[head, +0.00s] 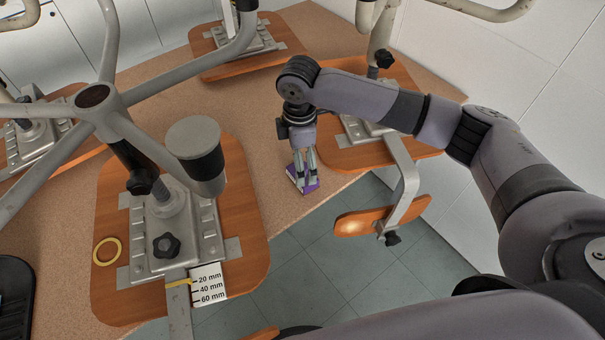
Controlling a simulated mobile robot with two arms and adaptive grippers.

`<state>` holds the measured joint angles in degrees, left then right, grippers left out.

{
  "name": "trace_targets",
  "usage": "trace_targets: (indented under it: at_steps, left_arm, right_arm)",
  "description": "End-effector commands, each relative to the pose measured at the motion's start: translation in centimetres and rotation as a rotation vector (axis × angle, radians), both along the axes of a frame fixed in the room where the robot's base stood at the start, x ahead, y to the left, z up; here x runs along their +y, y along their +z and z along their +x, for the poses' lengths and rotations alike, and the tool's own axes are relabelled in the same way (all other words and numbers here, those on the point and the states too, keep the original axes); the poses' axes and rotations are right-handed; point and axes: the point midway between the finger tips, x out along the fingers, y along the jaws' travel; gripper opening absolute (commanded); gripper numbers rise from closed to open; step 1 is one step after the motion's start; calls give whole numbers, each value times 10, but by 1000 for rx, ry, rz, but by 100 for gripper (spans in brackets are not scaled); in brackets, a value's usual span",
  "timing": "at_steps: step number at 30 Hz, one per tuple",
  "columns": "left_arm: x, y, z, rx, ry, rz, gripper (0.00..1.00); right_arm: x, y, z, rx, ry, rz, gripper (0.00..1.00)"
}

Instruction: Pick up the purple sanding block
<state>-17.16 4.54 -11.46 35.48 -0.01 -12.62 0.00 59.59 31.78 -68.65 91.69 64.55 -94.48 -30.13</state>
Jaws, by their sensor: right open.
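The purple sanding block (292,174) lies on the tan worktop close to its front edge, between two upturned wooden chair seats. My right gripper (304,182) points down at the block, with its fingers at or just above it. The fingers are open and cover part of the block. I cannot tell whether they touch it. My left gripper is not in the view.
A chair seat with a metal base (115,220) stands at the left, with a yellow ring (107,251) and a marked card (208,285) on it. Another seat (340,152) is close right of the gripper. A backrest (365,222) juts past the worktop edge.

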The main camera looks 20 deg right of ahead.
Motion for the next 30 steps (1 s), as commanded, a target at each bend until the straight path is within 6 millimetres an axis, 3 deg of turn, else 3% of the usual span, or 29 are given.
trace_targets:
  at_steps: [15, 22, 30]
  left_arm:
    - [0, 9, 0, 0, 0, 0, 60]
    - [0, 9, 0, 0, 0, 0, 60]
    - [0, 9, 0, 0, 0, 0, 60]
  right_arm:
    - [-5, -54, -3, 1, 1, -1, 98]
    - [-5, -56, -3, 0, 2, 0, 98]
    - [-5, -56, -3, 0, 2, 0, 81]
